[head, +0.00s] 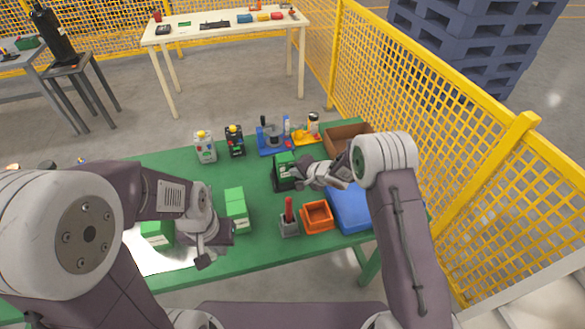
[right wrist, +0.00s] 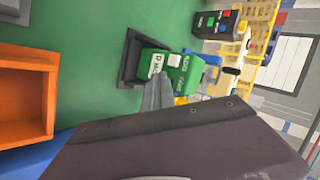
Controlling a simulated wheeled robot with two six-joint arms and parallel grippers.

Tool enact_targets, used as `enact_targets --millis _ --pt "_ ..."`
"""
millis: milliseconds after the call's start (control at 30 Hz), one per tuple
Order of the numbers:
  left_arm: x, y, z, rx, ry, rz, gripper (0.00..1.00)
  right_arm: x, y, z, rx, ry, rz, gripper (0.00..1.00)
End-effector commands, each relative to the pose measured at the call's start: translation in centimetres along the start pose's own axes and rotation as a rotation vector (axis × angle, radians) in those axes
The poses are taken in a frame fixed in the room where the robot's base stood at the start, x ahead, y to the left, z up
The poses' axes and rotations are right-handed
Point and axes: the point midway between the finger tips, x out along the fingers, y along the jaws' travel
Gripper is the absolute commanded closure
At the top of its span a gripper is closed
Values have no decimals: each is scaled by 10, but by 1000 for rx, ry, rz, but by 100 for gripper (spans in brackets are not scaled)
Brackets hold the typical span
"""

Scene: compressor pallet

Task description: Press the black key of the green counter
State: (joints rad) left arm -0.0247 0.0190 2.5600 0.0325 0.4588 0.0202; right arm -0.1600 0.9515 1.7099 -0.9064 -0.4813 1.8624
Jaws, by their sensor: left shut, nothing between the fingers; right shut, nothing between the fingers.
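The green counter (head: 283,163) stands on a dark base on the green table, at the middle. In the right wrist view the counter (right wrist: 184,78) shows white labels and a dark frame-like base; I cannot make out its black key there. My right gripper (head: 298,175) is shut and empty, with its fingertips right beside the counter. In the right wrist view its tips (right wrist: 160,82) overlap the counter's near edge; whether they touch it I cannot tell. My left gripper (head: 205,258) is shut and empty, over the table's front left, away from the counter.
Green boxes (head: 236,205) stand near my left gripper. An orange bin (head: 317,217), a red-handled grey block (head: 289,225) and a blue container (head: 350,207) lie in front of the counter. A yellow fence (head: 430,100) borders the right.

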Motion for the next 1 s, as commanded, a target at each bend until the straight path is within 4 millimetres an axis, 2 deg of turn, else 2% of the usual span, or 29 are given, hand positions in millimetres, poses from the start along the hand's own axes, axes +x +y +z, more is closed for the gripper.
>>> enact_targets --millis 367,733,1000 --pt "-1 0 0 0 0 0 100 0 -1 -1 0 1 -2 100" --pt "2 0 0 0 0 0 100 -11 8 8 0 1 -1 100" --pt "2 0 0 0 0 0 100 -12 9 8 0 1 -1 100"
